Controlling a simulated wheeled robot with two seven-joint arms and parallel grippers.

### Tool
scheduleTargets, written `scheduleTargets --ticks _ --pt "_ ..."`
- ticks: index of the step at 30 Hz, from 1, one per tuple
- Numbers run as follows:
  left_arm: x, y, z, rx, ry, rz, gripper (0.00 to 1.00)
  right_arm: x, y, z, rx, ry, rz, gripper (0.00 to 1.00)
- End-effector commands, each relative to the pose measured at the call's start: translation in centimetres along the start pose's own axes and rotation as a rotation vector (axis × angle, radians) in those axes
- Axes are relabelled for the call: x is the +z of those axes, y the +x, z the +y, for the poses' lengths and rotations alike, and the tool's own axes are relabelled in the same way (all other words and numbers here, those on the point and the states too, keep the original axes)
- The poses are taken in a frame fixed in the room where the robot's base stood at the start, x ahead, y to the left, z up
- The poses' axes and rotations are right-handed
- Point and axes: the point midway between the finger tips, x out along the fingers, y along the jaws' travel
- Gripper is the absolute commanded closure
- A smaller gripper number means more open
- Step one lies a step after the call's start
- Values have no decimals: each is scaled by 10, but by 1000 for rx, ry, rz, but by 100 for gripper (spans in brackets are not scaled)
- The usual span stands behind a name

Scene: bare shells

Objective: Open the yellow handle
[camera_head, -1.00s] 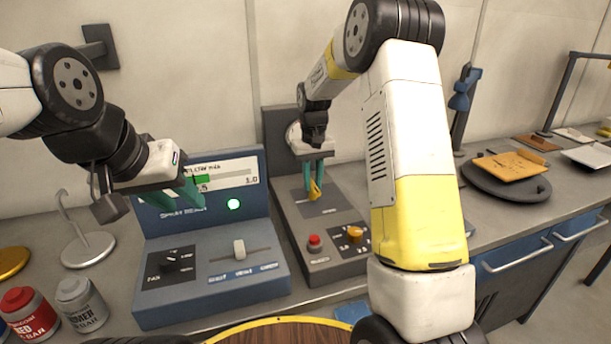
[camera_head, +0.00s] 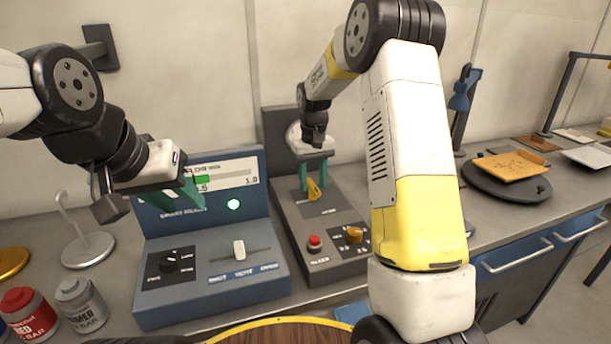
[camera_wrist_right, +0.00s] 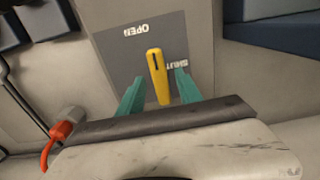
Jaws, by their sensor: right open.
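The yellow handle (camera_head: 313,188) stands on a grey panel of the dark grey console, and it also shows in the right wrist view (camera_wrist_right: 157,77). The panel carries the words OPEN and SHUT; in the wrist view SHUT is just right of the handle and OPEN lies above and to its left. My right gripper (camera_wrist_right: 159,92) is open, with one teal finger on each side of the handle and visible gaps between. My left gripper (camera_head: 185,194) is in front of the blue console's display; its finger gap is not clear.
The blue console (camera_head: 215,285) has a dial, a slider and a lit green lamp. A red button (camera_head: 315,242) and an orange knob (camera_head: 354,234) sit in front of the handle. Red (camera_head: 28,313) and grey cans stand at left. A dark round plate (camera_head: 505,185) is at right.

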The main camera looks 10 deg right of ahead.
Motion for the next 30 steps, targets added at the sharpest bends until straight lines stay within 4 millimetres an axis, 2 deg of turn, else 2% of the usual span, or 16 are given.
scheduleTargets --ticks 4,12,15,27,30 --pt "0 0 0 0 0 0 64 -1 -16 0 0 0 4 58" --pt "0 0 0 0 0 0 64 -1 -62 0 0 0 5 58" --pt "0 0 0 0 0 0 64 -1 -72 0 0 -1 3 58" --pt "0 0 0 0 0 0 64 0 -78 0 0 0 2 58" --pt "0 0 0 0 0 0 64 5 -85 0 -4 3 14 58"
